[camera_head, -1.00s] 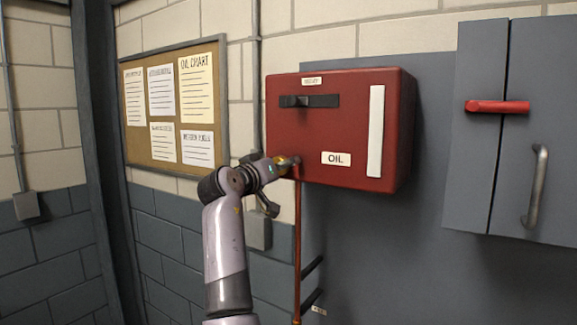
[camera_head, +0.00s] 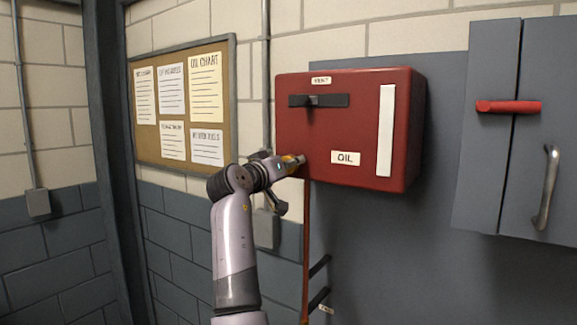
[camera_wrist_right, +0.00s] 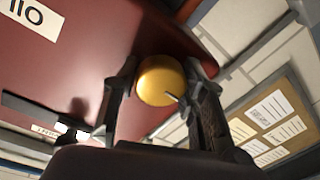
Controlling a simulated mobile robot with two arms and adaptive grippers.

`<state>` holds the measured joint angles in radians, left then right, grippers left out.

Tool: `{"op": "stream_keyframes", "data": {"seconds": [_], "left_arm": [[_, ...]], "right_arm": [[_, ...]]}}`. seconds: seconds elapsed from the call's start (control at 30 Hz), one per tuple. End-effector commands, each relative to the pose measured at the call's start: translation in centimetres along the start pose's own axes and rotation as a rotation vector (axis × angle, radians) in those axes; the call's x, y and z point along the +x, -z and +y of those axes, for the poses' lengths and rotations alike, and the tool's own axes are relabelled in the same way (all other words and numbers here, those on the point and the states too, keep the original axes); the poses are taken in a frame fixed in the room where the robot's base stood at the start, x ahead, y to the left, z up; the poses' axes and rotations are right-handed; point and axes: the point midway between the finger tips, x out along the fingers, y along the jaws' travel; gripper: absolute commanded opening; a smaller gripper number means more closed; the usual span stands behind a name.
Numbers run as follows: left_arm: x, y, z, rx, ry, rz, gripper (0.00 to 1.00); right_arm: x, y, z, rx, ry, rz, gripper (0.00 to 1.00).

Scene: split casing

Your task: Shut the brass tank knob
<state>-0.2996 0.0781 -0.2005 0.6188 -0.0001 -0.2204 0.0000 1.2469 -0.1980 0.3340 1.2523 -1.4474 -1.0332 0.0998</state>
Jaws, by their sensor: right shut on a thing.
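The red oil tank (camera_head: 350,125) hangs on the wall panel, with an OIL label on its front. The brass knob (camera_wrist_right: 160,80) is a round, golden thing by the tank's lower left corner. My right gripper (camera_head: 291,162) reaches up to that corner and mostly hides the knob in the head view. In the right wrist view, the right gripper's dark fingers (camera_wrist_right: 163,88) stand on either side of the knob and are shut on it. My left gripper is in no view.
A copper pipe (camera_head: 306,240) runs down below the knob. A black lever (camera_head: 318,100) sits on the tank's front. To the right is a grey cabinet (camera_head: 490,170) with a red handle (camera_head: 508,106). A notice board (camera_head: 183,105) hangs at the left.

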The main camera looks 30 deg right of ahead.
Motion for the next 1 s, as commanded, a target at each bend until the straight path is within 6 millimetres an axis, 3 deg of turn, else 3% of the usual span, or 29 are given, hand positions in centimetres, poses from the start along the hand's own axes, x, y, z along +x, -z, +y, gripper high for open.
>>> {"op": "stream_keyframes", "data": {"seconds": [0.47,1.0], "left_arm": [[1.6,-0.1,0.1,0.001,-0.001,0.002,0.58],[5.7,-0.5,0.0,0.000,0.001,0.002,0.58]], "right_arm": [[0.0,-0.2,-0.2,0.114,-0.004,0.011,0.11],[-0.1,-0.3,-0.2,0.590,-0.024,0.052,0.11]]}}
